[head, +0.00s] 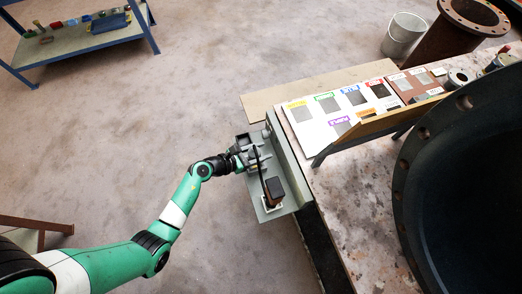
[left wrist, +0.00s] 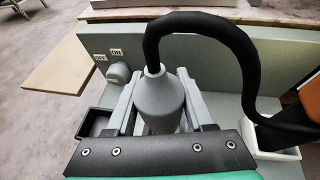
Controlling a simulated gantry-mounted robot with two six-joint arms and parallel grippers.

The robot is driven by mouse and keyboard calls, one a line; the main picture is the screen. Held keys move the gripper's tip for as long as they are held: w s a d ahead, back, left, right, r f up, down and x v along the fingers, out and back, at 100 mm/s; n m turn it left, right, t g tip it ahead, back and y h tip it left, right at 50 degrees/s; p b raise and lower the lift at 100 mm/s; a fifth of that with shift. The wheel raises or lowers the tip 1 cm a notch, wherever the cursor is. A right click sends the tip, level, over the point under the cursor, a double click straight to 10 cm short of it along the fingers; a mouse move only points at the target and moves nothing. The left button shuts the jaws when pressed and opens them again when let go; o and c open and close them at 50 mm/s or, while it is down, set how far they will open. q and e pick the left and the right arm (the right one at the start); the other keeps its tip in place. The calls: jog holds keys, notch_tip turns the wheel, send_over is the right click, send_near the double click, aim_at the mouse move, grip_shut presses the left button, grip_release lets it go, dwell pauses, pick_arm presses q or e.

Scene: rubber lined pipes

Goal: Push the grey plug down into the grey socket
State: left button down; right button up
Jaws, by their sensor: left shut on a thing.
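The grey plug (left wrist: 162,105) is a tapered grey body with a thick black cable rising from its top, seen in the left wrist view. My left gripper (head: 246,154) is shut on the plug, with a grey finger on each side of it. The plug looks roughly upright over the grey panel (head: 260,203). The grey socket cannot be made out; the plug, fingers and gripper body cover the area below. How far the plug sits above or in it cannot be told. My right gripper is not in view.
A grey switch knob (left wrist: 119,74) with ON and OFF labels is on the upright plate behind the plug. A black open bin (left wrist: 94,122) is at left. The cable runs to a dark block in a white holder (left wrist: 278,140) at right. The workbench (head: 345,205) lies beyond.

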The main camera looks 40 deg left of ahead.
pick_arm(q)
jog(key=shift+f+b, duration=1.55)
jog(key=shift+f, duration=0.4)
jog(key=shift+c, duration=1)
grip_release()
jog(key=shift+r, duration=0.1)
notch_tip(320, 180, up, 8)
jog(key=p, duration=0.8)
jog(key=shift+p, duration=0.3)
